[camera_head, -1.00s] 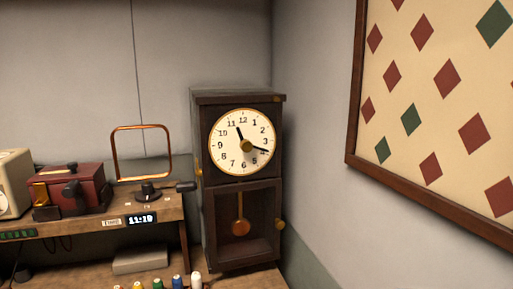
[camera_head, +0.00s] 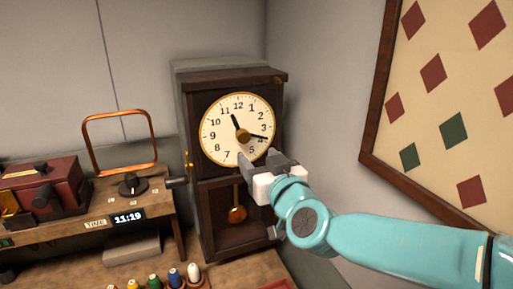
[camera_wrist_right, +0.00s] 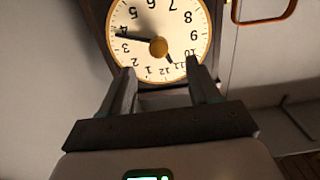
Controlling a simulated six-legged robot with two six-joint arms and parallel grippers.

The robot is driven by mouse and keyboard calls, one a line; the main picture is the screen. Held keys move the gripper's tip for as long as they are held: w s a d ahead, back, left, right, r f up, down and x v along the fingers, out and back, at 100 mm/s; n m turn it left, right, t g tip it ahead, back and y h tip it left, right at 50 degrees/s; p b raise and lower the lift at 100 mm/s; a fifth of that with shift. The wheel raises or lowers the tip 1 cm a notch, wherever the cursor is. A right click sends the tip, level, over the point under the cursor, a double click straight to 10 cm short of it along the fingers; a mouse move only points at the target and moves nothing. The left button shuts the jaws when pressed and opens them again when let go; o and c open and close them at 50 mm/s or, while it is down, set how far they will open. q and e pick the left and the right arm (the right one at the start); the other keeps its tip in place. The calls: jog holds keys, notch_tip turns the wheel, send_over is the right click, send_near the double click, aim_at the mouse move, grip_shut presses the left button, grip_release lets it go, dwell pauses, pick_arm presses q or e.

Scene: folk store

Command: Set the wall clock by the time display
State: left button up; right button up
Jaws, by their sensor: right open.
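The clock face (camera_head: 222,138) is round and cream with black numerals and a brass knob (camera_head: 242,135) at its centre. It is set in a dark wooden case (camera_head: 190,135). The short hand points near 11, the long hand near 4. The time display (camera_head: 128,217) on the shelf edge reads about 11:19. My right gripper (camera_head: 258,160) is open and empty in front of the face's lower right, hiding part of its rim. In the right wrist view the face (camera_wrist_right: 180,25) appears upside down, with the knob (camera_wrist_right: 159,47) between and beyond the fingertips. My left gripper is out of view.
A pendulum (camera_head: 237,214) hangs in the case's lower part. The wooden shelf (camera_head: 75,222) at left holds a dark red machine (camera_head: 45,185), a copper frame (camera_head: 118,140) and a black dial (camera_head: 132,185). Several thread spools stand below. A framed diamond-patterned panel (camera_head: 375,110) hangs at right.

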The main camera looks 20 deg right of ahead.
aim_at(244, 138)
jog(key=w, duration=0.5)
jog(key=shift+d+r, duration=0.2)
jog(key=shift+w+a+r, duration=0.2)
jog(key=shift+w+a, duration=0.05)
jog(key=shift+w, duration=0.25)
jog(key=w, duration=0.3)
jog(key=shift+w+d+f, duration=0.1)
jog(key=shift+d+f, duration=0.05)
jog(key=shift+f, duration=0.05)
jog(key=shift+s+a+r+p, duration=0.2)
jog(key=shift+a+r+p, duration=0.1)
jog(key=shift+p, duration=0.2)
jog(key=shift+w+d+f, duration=0.15)
jog(key=shift+w, duration=0.1)
jog(key=shift+c, duration=0.9)
jog(key=c, duration=0.5)
